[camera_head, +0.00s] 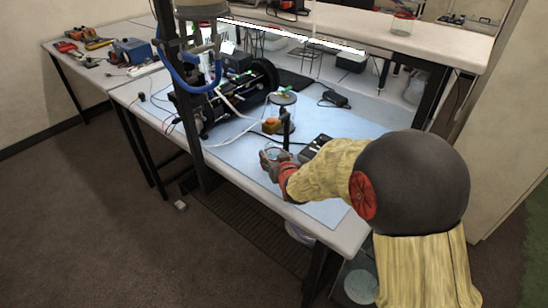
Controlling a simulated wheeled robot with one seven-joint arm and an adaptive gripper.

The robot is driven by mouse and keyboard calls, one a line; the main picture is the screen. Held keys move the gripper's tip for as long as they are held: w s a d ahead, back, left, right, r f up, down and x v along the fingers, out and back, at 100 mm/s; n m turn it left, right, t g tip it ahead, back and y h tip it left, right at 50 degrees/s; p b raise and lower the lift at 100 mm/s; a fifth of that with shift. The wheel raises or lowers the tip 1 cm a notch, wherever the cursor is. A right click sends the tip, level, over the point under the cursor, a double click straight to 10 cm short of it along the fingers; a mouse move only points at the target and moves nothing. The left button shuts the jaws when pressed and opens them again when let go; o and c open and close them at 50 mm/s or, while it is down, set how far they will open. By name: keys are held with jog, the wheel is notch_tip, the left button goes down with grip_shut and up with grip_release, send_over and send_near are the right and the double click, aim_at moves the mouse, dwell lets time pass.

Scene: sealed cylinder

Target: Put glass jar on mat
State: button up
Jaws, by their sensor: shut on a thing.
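My gripper (270,161) is at the front edge of the workbench, over the pale blue mat (240,157). It is shut on a small clear, round-rimmed thing, which looks like the glass jar (272,153). My fingers hide most of it, and I cannot tell whether it touches the mat. The mat covers much of the bench top and hangs close to its front edge. A second clear jar with a red lid (403,22) stands on the raised shelf at the back right.
A clear cylinder (282,106) with a green top stands behind my gripper, beside an orange-yellow block (271,126). A black box (316,147) lies right of my gripper. A black machine (235,98) with tubes stands back left. Bare mat lies left of my gripper.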

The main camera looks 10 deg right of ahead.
jog(key=shift+f, duration=0.15)
jog(key=o, duration=1)
